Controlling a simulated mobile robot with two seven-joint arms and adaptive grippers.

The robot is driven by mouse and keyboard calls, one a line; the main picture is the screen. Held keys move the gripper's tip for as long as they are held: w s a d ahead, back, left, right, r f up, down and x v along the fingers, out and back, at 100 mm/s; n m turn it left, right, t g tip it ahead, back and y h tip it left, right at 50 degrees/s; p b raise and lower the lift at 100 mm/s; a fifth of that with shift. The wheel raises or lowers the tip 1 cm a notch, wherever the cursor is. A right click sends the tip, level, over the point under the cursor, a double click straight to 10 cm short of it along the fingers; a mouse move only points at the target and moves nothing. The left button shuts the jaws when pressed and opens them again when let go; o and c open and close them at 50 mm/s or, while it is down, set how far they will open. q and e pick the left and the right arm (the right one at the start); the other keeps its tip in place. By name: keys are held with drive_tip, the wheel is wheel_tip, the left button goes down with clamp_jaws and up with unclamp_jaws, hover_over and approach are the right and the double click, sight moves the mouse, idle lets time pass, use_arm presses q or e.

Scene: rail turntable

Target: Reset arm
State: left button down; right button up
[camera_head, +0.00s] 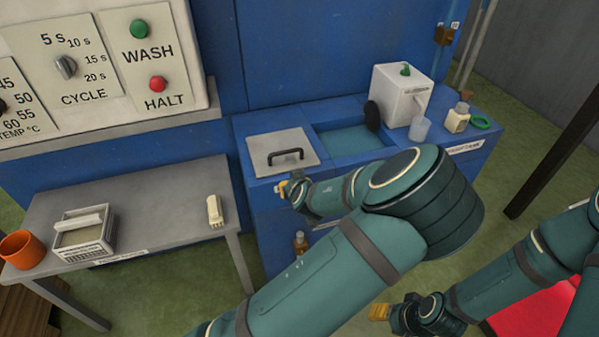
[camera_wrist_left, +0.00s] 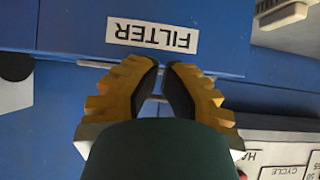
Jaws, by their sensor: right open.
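My left arm crosses the middle of the head view, and its gripper (camera_head: 284,189) shows small beside the front edge of the blue cabinet. In the left wrist view its yellow and black fingers (camera_wrist_left: 163,64) have their tips close together, near a thin grey bar (camera_wrist_left: 92,63) under the FILTER label (camera_wrist_left: 152,34). I cannot tell whether they touch or hold the bar. My right gripper (camera_head: 378,312) is open and low at the bottom right of the head view, over the floor, with nothing seen in it.
The blue cabinet (camera_head: 262,212) carries a grey lid with a black handle (camera_head: 286,156), a basin (camera_head: 350,141), a white box (camera_head: 398,95) and small vessels. A grey table (camera_head: 150,200) at left bears an orange cup (camera_head: 22,250), a tray (camera_head: 84,252) and a white block (camera_head: 214,211).

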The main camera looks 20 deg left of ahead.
use_arm(q)
drive_tip(key=shift+f, duration=0.1)
drive_tip(key=s+d+f+m+g+h, duration=0.2)
drive_tip(key=s+f+g+h, duration=0.3)
drive_tip(key=s+f, duration=1)
drive_tip(key=s+d+r+m+g+h, duration=0.1)
drive_tip(key=s+d+r+m+h, duration=0.2)
drive_tip(key=s+d+h, duration=0.2)
drive_tip(key=s+d, duration=0.3)
drive_tip(key=d, duration=0.2)
drive_tip(key=shift+d+m+g, duration=0.15)
drive_tip(key=shift+m+g, duration=0.15)
drive_tip(key=shift+g, duration=0.1)
